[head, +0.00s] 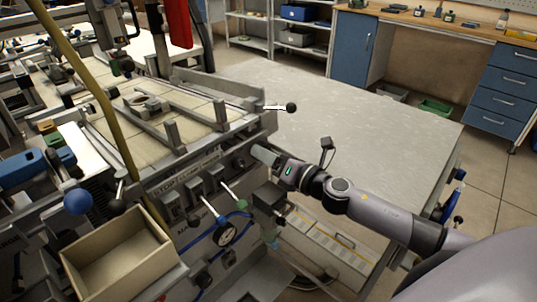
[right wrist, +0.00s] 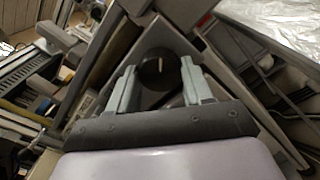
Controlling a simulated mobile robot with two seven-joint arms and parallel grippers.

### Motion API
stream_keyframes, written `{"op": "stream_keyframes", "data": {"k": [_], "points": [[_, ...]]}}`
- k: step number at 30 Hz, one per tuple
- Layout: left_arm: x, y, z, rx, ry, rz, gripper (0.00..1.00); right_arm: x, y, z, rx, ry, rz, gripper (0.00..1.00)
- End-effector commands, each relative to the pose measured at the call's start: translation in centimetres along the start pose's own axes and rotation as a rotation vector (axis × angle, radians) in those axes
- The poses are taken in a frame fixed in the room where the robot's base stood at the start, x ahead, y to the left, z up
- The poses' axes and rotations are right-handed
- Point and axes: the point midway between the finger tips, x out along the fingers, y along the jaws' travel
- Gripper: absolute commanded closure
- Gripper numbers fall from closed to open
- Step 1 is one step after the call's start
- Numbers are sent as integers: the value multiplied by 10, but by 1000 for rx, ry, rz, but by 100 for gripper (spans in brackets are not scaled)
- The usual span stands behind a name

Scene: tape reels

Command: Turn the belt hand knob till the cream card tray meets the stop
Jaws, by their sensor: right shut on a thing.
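My right gripper (head: 262,156) reaches in from the right to the front of the grey machine. In the right wrist view its two pale fingers (right wrist: 158,90) are closed around a dark round knob (right wrist: 158,66) with a light mark on its face. In the head view the fingers and arm hide most of this knob. A cream slatted belt bed (head: 195,105) lies on top of the machine, with a small fitting (head: 147,103) on it. I cannot tell for sure which part is the card tray or which is the stop. My left gripper is not in view.
A cream open box (head: 120,262) stands at lower left. A blue ball knob (head: 77,201), a gauge (head: 226,234) and small levers crowd the machine front. A black-tipped lever (head: 290,107) sticks out at right. The grey table (head: 360,125) behind is bare.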

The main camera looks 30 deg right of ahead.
Motion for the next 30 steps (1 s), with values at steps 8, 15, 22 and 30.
{"op": "stream_keyframes", "data": {"k": [8,15,22,30], "points": [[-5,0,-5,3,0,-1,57,0,1,0,268,2,-1,80],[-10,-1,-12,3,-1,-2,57,0,1,0,491,1,-1,80],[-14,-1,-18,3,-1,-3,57,0,0,0,673,2,-2,80],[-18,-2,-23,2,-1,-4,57,0,0,-1,813,2,-1,80]]}}
